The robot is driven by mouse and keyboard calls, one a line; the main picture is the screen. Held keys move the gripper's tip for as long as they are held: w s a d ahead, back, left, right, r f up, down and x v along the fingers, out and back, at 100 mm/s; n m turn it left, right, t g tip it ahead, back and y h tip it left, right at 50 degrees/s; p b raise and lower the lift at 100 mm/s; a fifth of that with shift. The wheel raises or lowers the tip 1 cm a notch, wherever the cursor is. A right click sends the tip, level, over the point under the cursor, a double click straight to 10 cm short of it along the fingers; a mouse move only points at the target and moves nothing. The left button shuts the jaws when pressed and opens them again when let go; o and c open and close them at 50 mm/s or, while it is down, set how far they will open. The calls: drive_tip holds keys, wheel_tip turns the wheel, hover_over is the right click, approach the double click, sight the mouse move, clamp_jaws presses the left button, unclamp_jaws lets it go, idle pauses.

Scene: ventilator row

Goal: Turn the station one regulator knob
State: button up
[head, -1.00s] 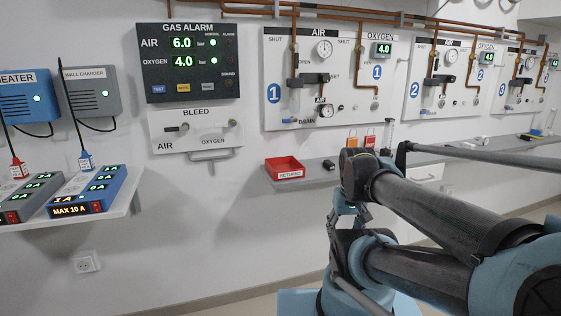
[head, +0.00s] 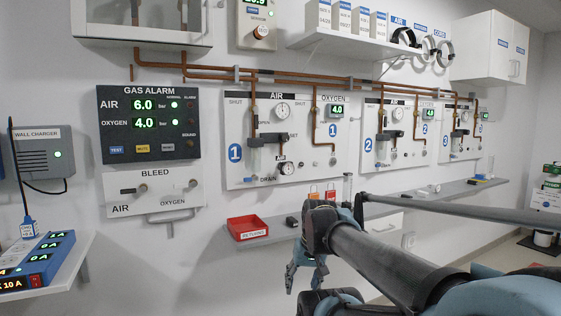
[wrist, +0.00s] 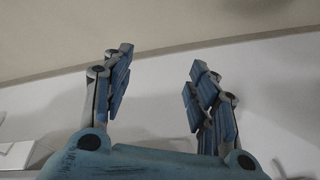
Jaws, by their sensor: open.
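The station one panel (head: 238,172) is on the wall near the middle of the head view, marked with a blue 1. On its air side are a dark regulator body (head: 272,138), a round gauge above it and another gauge lower down. The regulator knob is too small to make out clearly. My gripper (head: 306,278) hangs below and right of the panel in the head view, in front of the wall and under the shelf line, well apart from the panel.
A grey shelf (head: 420,197) runs below the panels, with a red tray (head: 247,228) at its left end and small tagged items beside it. The gas alarm (head: 149,124) and bleed panel (head: 153,192) are left. A cabinet and shelf hang above.

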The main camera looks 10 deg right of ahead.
sight(285, 138)
drive_tip(key=w+a+r+m+t+y, duration=0.3)
drive_tip(key=w+r+m, duration=0.2)
drive_tip(key=w+r, duration=0.25)
drive_tip(key=w+a+r+m+t+y, duration=0.2)
drive_tip(key=w+r+m, duration=0.2)
drive_tip(key=w+r, duration=0.4)
drive_tip(key=w+d+r+m+t+h, duration=0.1)
drive_tip(key=w+d+r+m+t, duration=0.3)
drive_tip(key=r, duration=0.4)
drive_tip(key=w+d+r+m+t, duration=0.2)
drive_tip(key=w+d+r+m, duration=0.15)
drive_tip(key=r+m, duration=0.35)
drive_tip(key=w+d+r+m+t+h, duration=0.1)
drive_tip(key=w+d+r+m+t, duration=0.2)
drive_tip(key=r, duration=0.5)
drive_tip(key=shift+m, duration=0.7)
drive_tip(key=x, duration=1.1)
drive_tip(key=r+x, duration=0.1)
drive_tip(key=x, duration=0.4)
drive_tip(key=shift+w+d, duration=0.1)
drive_tip(key=shift+w, duration=0.15)
drive_tip(key=c, duration=1.1)
